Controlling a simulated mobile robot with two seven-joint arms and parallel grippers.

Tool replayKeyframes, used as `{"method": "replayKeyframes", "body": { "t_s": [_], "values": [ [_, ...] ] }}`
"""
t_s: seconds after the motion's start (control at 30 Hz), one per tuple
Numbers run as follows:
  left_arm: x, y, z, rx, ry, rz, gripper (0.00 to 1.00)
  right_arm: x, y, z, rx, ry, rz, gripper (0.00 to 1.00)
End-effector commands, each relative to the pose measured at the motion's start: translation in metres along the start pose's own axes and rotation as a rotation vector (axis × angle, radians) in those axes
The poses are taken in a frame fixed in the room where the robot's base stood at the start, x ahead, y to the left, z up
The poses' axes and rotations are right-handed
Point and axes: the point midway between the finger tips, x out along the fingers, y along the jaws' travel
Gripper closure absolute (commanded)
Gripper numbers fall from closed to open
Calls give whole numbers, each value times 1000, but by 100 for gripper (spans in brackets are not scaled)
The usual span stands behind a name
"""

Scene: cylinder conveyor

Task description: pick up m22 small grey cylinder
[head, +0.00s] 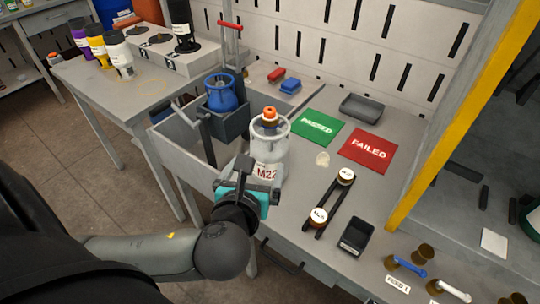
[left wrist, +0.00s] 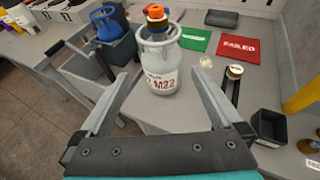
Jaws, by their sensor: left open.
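The M22 small grey cylinder (head: 267,160) stands upright on the grey bench, with an orange-topped valve inside its round collar and a white label reading M22. It also shows in the left wrist view (left wrist: 158,72), ahead of and between the open fingers. My left gripper (head: 250,172) is on the near side of the cylinder, in front of its label. In the left wrist view the left gripper's (left wrist: 165,92) two fingers are spread apart with nothing held between them. I cannot tell whether a finger touches the cylinder. My right gripper is not in view.
A blue cylinder (head: 221,92) sits in a grey holder left of M22. Green PASSED (head: 318,128) and red FAILED (head: 368,150) mats lie to the right. A black conveyor rack (head: 327,205) and a black tray (head: 356,236) are at the near right. A grey tray (head: 361,107) lies behind.

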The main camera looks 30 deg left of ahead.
Motion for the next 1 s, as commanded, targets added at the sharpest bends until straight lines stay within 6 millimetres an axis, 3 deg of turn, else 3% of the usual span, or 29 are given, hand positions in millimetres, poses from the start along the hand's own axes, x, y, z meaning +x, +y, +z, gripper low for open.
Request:
{"method": "replayKeyframes", "body": {
  "t_s": [0.1,0.33,0.63,0.83,1.0],
  "values": [
    [25,1,-2,-1,-4,5,0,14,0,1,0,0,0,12],
    [72,1,-2,-5,-1,4,0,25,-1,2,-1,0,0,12],
    [97,0,-1,-6,1,1,0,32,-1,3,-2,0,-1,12],
    [128,-1,-1,-6,1,4,0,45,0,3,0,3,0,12],
    [142,-1,0,-6,2,1,0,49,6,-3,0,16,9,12]
  ]
}}
